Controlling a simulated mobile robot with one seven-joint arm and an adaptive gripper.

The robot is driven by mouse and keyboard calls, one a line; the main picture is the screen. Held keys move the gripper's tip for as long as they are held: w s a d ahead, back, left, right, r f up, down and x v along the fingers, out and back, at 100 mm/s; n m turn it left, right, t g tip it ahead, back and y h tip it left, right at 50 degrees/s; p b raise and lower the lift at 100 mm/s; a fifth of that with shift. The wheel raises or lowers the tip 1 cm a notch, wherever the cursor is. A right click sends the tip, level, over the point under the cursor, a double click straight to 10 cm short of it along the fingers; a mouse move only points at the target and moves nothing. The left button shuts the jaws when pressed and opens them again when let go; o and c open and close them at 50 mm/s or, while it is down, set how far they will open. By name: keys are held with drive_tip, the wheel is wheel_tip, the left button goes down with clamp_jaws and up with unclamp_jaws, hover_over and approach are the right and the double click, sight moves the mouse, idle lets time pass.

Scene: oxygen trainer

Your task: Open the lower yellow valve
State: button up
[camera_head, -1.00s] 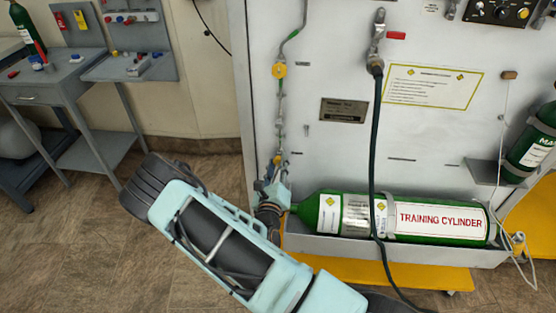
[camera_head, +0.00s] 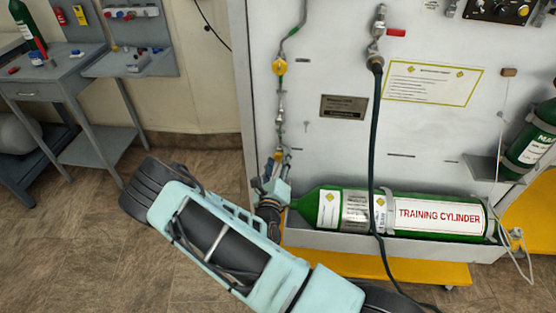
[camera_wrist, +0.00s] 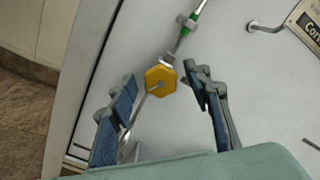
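The lower yellow valve (camera_wrist: 160,80) is a six-sided yellow knob on a thin metal line on the grey panel. In the wrist view it appears between and slightly beyond my gripper's fingertips (camera_wrist: 160,84). The two blue-padded fingers are apart on its left and right, with no clear contact. In the head view only a small yellow part of this valve (camera_head: 278,155) shows, just above my gripper (camera_head: 272,172). The gripper and wrist hide much of the area below it. The upper yellow valve (camera_head: 279,67) is higher on the same line.
A green training cylinder (camera_head: 440,215) lies in a tray right of my wrist. A dark hose (camera_head: 374,140) hangs in front of the panel. A small hook (camera_wrist: 266,27) sticks out right of the valve. A grey desk (camera_head: 60,72) stands at the left.

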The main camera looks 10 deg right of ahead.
drive_tip(key=v, duration=1.2)
drive_tip(key=shift+a, duration=0.1)
